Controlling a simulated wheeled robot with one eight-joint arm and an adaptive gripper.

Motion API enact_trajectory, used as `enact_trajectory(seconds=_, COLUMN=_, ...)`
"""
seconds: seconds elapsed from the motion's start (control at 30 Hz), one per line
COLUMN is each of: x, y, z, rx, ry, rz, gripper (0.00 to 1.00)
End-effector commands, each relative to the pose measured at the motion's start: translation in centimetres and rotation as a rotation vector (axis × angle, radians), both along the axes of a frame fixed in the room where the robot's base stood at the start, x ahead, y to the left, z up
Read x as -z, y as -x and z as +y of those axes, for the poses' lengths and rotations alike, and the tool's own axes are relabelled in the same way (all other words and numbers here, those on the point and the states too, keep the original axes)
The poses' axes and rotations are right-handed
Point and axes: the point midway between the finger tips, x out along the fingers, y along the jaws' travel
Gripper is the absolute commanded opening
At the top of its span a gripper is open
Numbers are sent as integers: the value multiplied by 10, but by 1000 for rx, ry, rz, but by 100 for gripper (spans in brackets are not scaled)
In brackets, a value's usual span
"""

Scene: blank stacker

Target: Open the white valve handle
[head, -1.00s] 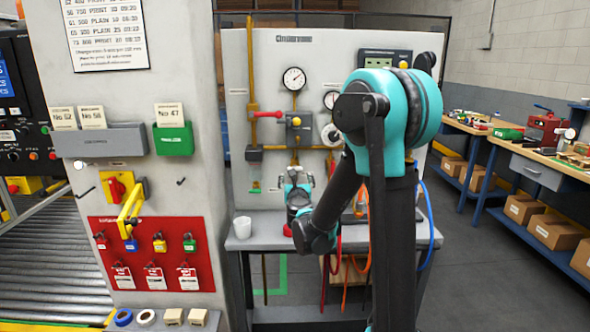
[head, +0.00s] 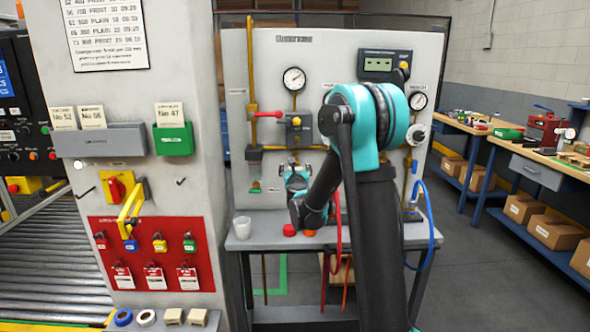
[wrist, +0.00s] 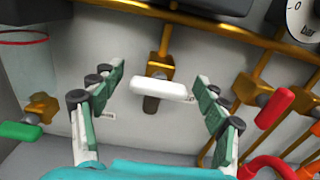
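The white valve handle (wrist: 158,89) lies crosswise on a brass valve at the middle of the wrist view, slightly tilted. My gripper (wrist: 160,77) is open, with one green-padded finger to the left of the handle and one to the right. Both fingers look apart from it. In the head view, my gripper (head: 297,172) is in front of the lower part of the panel, above the bench. The white handle cannot be made out there, where my gripper and arm cover that part.
In the wrist view, a green handle (wrist: 20,130) is at left and a red handle (wrist: 274,108) at right, with brass pipes above. A white cup (head: 242,227) and a red object (head: 289,230) stand on the bench (head: 262,242). Hoses hang at right.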

Motion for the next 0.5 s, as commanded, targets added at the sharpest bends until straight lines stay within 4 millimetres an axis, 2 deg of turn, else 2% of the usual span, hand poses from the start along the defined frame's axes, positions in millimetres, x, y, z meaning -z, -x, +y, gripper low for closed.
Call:
enact_trajectory(seconds=0.03, x=0, y=0, z=0, rx=0, ry=0, rz=0, gripper=68)
enact_trajectory(seconds=0.4, x=0, y=0, z=0, rx=0, ry=0, rz=0, gripper=24)
enact_trajectory(seconds=0.5, x=0, y=0, z=0, rx=0, ry=3, rz=0, gripper=24)
